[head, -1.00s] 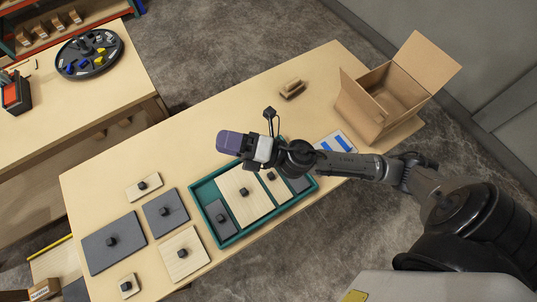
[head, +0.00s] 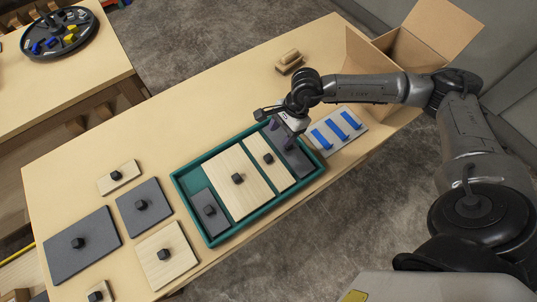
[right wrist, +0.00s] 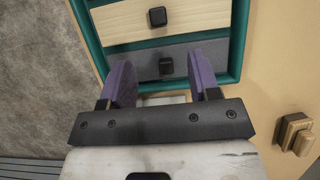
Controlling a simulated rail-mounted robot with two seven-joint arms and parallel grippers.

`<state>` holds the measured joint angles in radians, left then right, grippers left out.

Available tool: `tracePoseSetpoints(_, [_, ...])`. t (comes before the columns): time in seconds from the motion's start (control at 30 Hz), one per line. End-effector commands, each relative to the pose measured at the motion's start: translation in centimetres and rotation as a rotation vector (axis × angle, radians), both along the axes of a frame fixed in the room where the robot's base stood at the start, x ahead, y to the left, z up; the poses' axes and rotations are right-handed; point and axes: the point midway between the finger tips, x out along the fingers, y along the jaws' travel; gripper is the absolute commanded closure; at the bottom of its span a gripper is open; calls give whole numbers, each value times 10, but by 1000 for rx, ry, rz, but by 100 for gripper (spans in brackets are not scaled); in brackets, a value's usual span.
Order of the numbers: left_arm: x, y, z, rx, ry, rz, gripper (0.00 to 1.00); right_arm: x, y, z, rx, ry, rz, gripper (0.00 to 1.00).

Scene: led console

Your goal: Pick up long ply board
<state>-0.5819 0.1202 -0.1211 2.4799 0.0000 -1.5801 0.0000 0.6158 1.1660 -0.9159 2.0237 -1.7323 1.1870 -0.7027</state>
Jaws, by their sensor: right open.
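A long, narrow ply board (head: 258,147) with a black knob lies in the teal tray (head: 214,243), between a wide ply board (head: 222,173) and a long grey board (head: 298,162). It also shows at the top of the right wrist view (right wrist: 120,22). My right gripper (head: 281,133) is open and empty, with purple fingers pointing down at the tray's right end. In the right wrist view its fingers (right wrist: 160,72) stand either side of the grey board's knob (right wrist: 166,66), apart from it. My left gripper is not in view.
A panel with blue bars (head: 350,140), an open carton (head: 360,75) and a wooden block (head: 289,62) are to the right.

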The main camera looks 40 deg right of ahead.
Motion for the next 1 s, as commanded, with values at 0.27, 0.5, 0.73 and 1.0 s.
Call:
tracePoseSetpoints(0.27, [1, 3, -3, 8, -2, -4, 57, 3, 17, -40, 3, 2, -2, 44])
tracePoseSetpoints(0.5, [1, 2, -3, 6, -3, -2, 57, 4, 22, -51, 4, 0, -2, 44])
tracePoseSetpoints(0.73, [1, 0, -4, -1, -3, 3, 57, 4, 28, -62, 6, 3, -2, 44])
tracePoseSetpoints(1.0, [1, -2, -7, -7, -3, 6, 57, 5, 42, -93, 6, 3, -2, 44])
